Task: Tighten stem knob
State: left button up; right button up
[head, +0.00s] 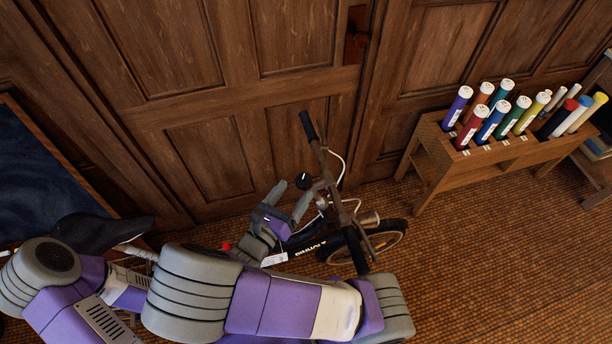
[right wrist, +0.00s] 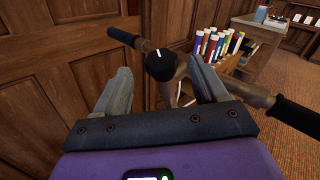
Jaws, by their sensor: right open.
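The stem knob (right wrist: 161,64) is a dark round cap with a white mark, at the middle of the bicycle's handlebar. It also shows in the head view (head: 303,181), close to the fingertips. My right gripper (right wrist: 164,86) is open, its two grey fingers on either side of the knob in the picture; contact cannot be told. In the head view my right gripper (head: 294,194) reaches toward the stem. The handlebar (head: 325,165) has dark grips. The bicycle's front wheel (head: 384,241) stands on the floor, and my right arm hides much of the frame. My left gripper is not in view.
A wooden rack (head: 436,147) with several coloured tubes stands at the right. Wood-panelled doors (head: 230,150) rise close behind the bicycle. A dark blue board (head: 35,180) is at the left. The brown floor (head: 500,270) at the lower right is clear.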

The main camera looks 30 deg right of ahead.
aim_at(307, 174)
jog(key=b+x, duration=0.1)
jog(key=x, duration=0.6)
jog(key=shift+s, duration=0.1)
jog(key=shift+c, duration=0.5)
jog(key=c, duration=0.9)
jog(key=shift+o, duration=0.2)
